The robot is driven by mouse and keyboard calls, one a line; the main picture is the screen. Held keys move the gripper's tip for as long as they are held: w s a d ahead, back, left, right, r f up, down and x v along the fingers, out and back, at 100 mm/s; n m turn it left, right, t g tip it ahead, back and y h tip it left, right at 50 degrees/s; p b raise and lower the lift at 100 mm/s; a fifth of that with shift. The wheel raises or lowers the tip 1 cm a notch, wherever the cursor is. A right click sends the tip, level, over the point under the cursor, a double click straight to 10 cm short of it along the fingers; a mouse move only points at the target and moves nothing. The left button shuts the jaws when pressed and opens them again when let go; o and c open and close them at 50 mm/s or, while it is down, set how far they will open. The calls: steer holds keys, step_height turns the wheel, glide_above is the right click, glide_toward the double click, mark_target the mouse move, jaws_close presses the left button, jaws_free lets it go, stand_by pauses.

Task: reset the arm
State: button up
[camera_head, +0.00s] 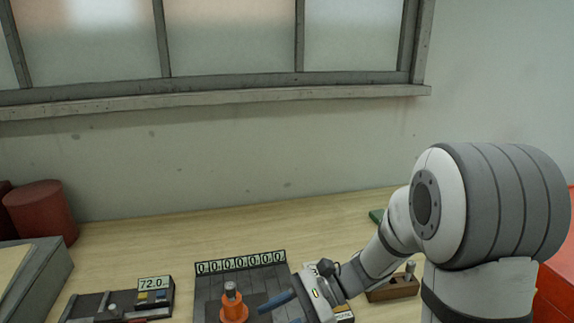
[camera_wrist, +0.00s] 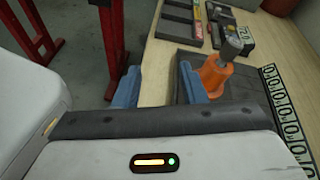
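My gripper (camera_wrist: 158,84) shows in the wrist view with its two blue fingers well apart and nothing between them. In the head view its blue fingers (camera_head: 276,300) are at the bottom edge, just right of an orange valve piece (camera_head: 233,312). The valve piece has a grey top and stands on a dark board (camera_head: 208,290). In the wrist view the orange piece (camera_wrist: 215,78) is just outside the right finger; whether they touch I cannot tell. My arm comes in from the right, bent down toward the table.
A strip of zeros (camera_head: 241,263) edges the board. A unit reading 72.0 (camera_head: 155,284) is left of it. A wooden block (camera_head: 393,290) is behind my forearm. A red cylinder (camera_head: 40,211) stands far left, red boxes (camera_head: 553,291) right.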

steer(key=s+d+r+n+t+h, duration=0.2)
steer(key=d+n+h, duration=0.3)
steer(key=d, duration=0.3)
steer(key=s+d+r+n+t+h, duration=0.2)
steer(key=s+d+n+t+h, duration=0.3)
steer(key=d+h, duration=0.3)
steer(key=shift+d+r+n, duration=0.4)
steer(key=shift+d+n, duration=0.3)
steer(key=shift+n, duration=0.1)
